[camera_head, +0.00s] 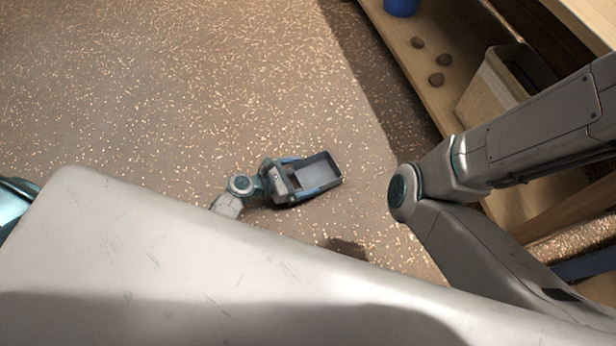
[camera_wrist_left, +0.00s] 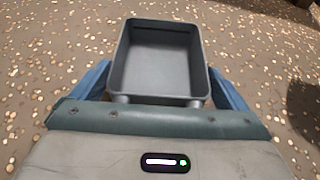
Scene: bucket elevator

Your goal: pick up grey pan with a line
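The grey pan (camera_head: 322,166), a shallow rectangular tray with raised walls, is in the middle of the head view. It also shows in the left wrist view (camera_wrist_left: 156,72), open side toward the camera and empty. My left gripper (camera_head: 314,176) has its blue fingers along two opposite sides of the pan, apparently shut on it. The pan seems to be held above the floor, as a dark shadow lies apart from it.
A wooden shelf (camera_head: 400,45) at the upper right holds a blue container (camera_head: 402,5), several brown lumps (camera_head: 436,79) and a tan box (camera_head: 487,88). The speckled floor (camera_head: 170,90) to the left is clear. My pale body fills the bottom.

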